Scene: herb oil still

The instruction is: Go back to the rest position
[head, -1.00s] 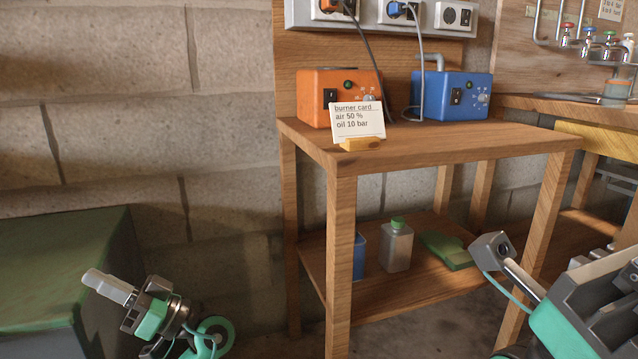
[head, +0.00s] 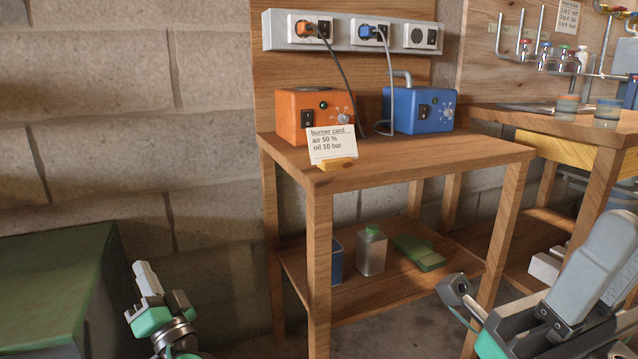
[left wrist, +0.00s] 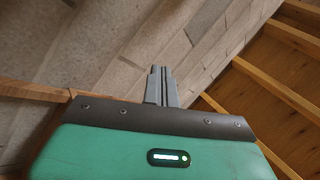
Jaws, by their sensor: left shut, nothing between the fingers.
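My left gripper (head: 142,274) is at the lower left in the head view, its pale fingers pointing up. It is shut and empty, in front of the block wall and just right of the green box. In the left wrist view its two grey fingers (left wrist: 160,72) lie together with nothing between them. My right arm's grey and green links (head: 590,285) show at the lower right, in front of the bench's lower shelf. No right gripper fingers can be made out.
A wooden bench (head: 390,160) carries an orange unit (head: 288,127), a blue unit (head: 420,115) and a burner card (head: 330,145). A large green box (head: 60,270) stands at the left.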

